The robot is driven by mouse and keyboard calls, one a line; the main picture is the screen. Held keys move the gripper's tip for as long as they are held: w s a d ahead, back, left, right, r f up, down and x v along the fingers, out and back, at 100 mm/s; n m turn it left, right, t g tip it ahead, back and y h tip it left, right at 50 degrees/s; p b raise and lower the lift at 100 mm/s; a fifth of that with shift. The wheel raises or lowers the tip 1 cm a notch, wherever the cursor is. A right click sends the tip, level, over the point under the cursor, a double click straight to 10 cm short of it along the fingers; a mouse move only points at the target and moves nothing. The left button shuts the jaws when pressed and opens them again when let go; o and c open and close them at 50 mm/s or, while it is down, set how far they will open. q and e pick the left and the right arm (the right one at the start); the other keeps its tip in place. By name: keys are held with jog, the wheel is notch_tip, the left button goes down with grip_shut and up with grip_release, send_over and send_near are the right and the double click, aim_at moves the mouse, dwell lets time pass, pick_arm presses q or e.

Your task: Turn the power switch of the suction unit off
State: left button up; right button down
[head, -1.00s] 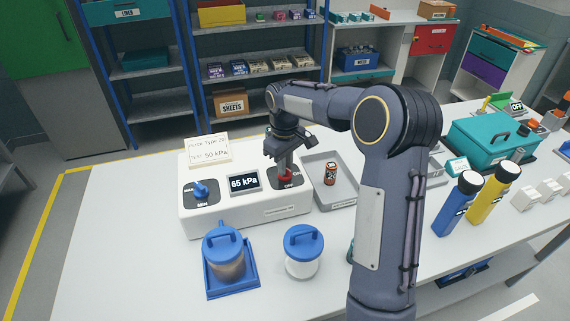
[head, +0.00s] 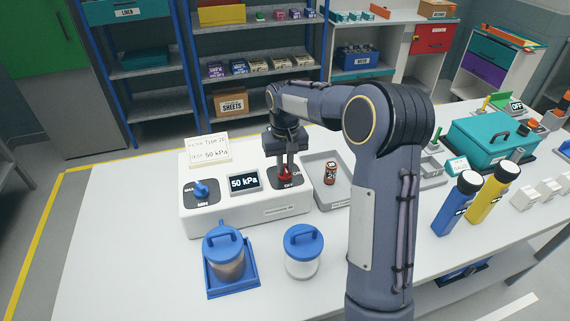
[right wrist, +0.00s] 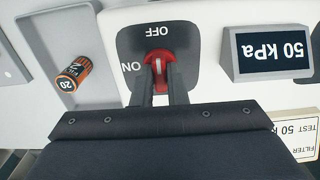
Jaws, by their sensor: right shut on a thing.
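The suction unit (head: 240,212) is a white box on the table, with a lit display (head: 244,182) reading 50 kPa. Its red power switch (right wrist: 158,62) sits on a dark plate with OFF and ON labels. In the right wrist view a white mark on the switch lies in line with the OFF label, and ON is to one side. My right gripper (right wrist: 163,75) is shut on the red switch, a finger on each side. It also shows in the head view, upright over the switch (head: 286,174). My left gripper is not in view.
A blue knob (head: 201,190) marked MAX and MIN is on the unit's left. A card (head: 208,151) stands behind it. A grey tray (head: 338,197) with an orange-black cylinder (head: 330,172) lies close on the right.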

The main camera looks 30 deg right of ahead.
aim_at(285, 167)
jog(key=shift+r, duration=0.1)
jog(key=c, duration=1.4)
grip_release()
jog(key=shift+c, duration=0.2)
notch_tip(285, 167, up, 8)
jog(key=shift+f+b, duration=0.25)
jog(key=shift+b, duration=0.15)
jog(key=shift+r, duration=0.15)
